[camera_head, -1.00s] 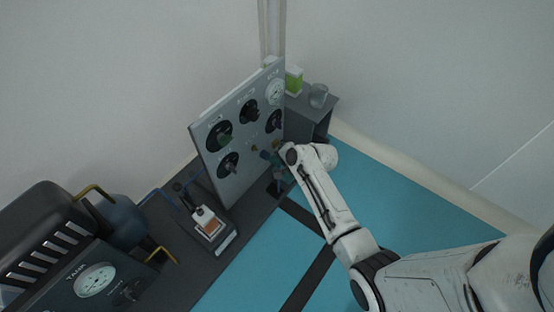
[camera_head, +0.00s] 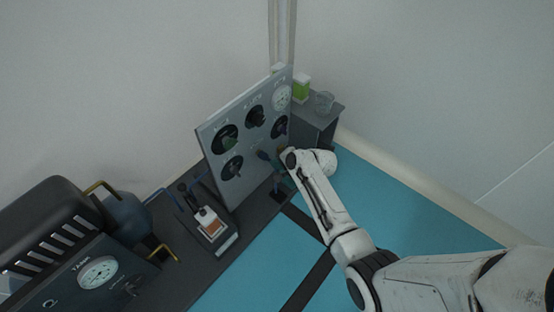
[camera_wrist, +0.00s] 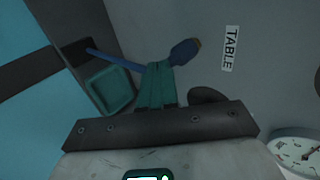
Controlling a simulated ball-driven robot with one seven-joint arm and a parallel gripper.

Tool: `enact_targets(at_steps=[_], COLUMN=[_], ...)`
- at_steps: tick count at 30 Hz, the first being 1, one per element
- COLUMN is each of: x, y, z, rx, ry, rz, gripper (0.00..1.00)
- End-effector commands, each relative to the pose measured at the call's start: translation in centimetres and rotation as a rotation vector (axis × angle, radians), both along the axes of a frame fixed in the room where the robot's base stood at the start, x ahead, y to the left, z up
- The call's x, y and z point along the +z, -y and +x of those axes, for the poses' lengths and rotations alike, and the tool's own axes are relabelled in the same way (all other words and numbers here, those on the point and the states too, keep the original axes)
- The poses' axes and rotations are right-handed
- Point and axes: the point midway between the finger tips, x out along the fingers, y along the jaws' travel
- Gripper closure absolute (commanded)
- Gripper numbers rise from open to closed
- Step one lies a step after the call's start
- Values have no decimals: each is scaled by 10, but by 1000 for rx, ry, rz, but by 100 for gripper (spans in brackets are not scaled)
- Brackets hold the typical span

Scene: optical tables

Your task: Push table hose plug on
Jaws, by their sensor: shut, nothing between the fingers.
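The blue hose plug (camera_wrist: 184,52) shows in the wrist view, with a brass-coloured tip and a blue hose running off to the left. It lies near the panel's "TABLE" label (camera_wrist: 230,48). I cannot tell whether its tip is seated in a port. My gripper (camera_wrist: 158,68) has its teal fingers shut and empty. The fingertips are close beside the plug, and contact is unclear. In the head view, my gripper (camera_head: 278,170) is at the lower right of the grey panel (camera_head: 222,186), partly hidden by my wrist. The plug (camera_head: 263,155) is small there.
The panel bears several black knobs and a gauge (camera_head: 281,98). A grey box (camera_head: 318,122) with a glass and a green-labelled container stands behind it. A tank unit (camera_head: 98,273) is at the lower left. A small orange-and-white device (camera_head: 212,226) sits on the dark bench.

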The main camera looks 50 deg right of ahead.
Motion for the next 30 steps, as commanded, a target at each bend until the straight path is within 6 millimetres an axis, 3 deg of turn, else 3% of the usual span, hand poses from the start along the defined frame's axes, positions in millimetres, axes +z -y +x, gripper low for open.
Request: enact_targets(at_steps=[18,30], x=[63,68], y=[2,3], z=[-72,-81], rx=[-3,-1], ry=[-5,-5], rz=[1,1], gripper=[100,100])
